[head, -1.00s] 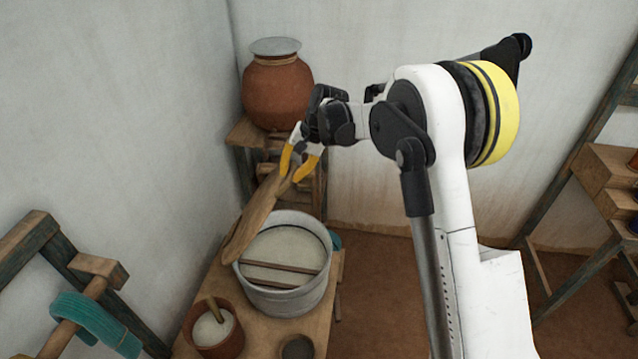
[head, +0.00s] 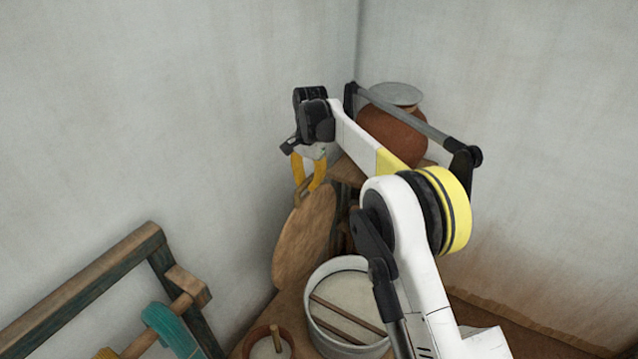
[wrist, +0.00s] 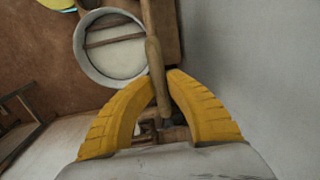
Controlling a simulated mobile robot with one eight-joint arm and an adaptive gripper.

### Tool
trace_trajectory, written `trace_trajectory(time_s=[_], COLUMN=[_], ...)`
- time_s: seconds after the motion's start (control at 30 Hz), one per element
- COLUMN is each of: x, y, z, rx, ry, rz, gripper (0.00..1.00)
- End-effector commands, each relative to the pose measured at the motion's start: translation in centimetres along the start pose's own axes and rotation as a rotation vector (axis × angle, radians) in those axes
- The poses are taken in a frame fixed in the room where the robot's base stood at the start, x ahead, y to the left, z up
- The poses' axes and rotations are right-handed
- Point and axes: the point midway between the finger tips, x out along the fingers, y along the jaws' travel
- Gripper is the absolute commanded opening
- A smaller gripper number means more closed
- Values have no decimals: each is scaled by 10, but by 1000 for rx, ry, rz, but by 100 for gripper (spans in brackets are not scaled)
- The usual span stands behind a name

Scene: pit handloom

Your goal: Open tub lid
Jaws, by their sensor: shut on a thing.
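The wooden tub lid (head: 306,238) is held steeply tilted, nearly on edge, above and left of the tub. My gripper (head: 304,190) is at the lid's upper end, its yellow fingers shut on it. In the wrist view the fingers (wrist: 163,88) close around a narrow wooden piece, and the lid shows there almost edge-on (wrist: 152,38). The pale tub (head: 318,322) stands uncovered on the wooden bench, with pale contents and two wooden bars across its mouth. It also shows in the wrist view (wrist: 82,58). My arm hides part of its right side.
A small brown pot (head: 252,347) with a stick in it stands left of the tub. A large clay jar (head: 392,135) stands behind, partly covered by my arm. A wooden frame (head: 85,290) with teal yarn (head: 170,328) is at the left. The wall is close behind the lid.

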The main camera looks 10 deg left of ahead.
Motion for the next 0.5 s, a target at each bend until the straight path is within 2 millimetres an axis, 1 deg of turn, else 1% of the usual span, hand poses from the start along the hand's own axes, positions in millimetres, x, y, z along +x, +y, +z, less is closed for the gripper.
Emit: trace_trajectory(time_s=[0.13,0.43,0.47,0.5], x=[0,0,0,0], y=[-3,-3,-3,-2], z=[0,0,0,0], rx=[1,1,1,1], ry=[2,2,2,1], rz=[0,-1,-1,-1], gripper=[0,0,24,36])
